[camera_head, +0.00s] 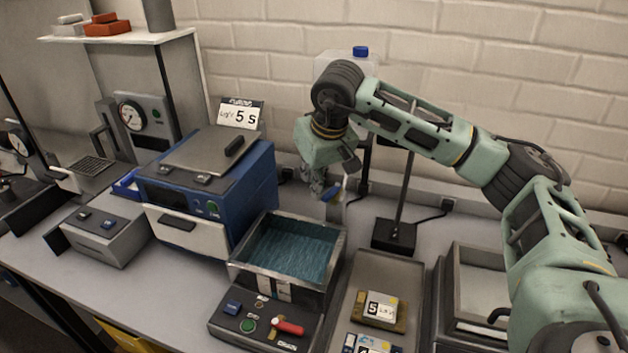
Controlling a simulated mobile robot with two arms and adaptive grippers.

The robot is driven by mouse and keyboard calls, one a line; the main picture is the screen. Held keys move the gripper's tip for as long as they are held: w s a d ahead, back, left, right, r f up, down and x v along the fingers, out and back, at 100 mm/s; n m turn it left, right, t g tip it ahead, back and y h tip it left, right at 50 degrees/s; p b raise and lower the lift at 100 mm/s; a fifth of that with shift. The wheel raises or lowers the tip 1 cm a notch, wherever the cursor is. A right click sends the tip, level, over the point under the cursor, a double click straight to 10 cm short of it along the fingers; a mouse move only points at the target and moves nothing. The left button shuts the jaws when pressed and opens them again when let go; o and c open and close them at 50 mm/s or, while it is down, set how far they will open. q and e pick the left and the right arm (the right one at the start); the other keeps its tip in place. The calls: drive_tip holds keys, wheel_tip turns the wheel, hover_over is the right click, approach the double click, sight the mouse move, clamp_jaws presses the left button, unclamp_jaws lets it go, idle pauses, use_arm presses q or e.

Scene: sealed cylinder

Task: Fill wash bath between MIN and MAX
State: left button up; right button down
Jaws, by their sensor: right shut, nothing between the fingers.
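The wash bath (337,262) is a metal basin on the bench, in the middle of the head view. It holds blue-green water (290,246). Its MIN and MAX marks cannot be read from here. A control box with a green button and a red lever (288,327) stands in front of the bath. A translucent container with a blue cap (360,52) stands behind my right arm, partly hidden. My left gripper is not in view.
A blue machine with a "5 s" card (240,114) stands left of the bath. A black stand (394,236) is behind it to the right. A tray (345,297) with labelled pieces (380,309) lies to the right, and a grey bin (480,262) lies farther right.

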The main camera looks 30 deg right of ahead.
drive_tip(key=shift+d, duration=0.1)
drive_tip(key=shift+s+d, duration=0.15)
drive_tip(key=shift+d, duration=0.55)
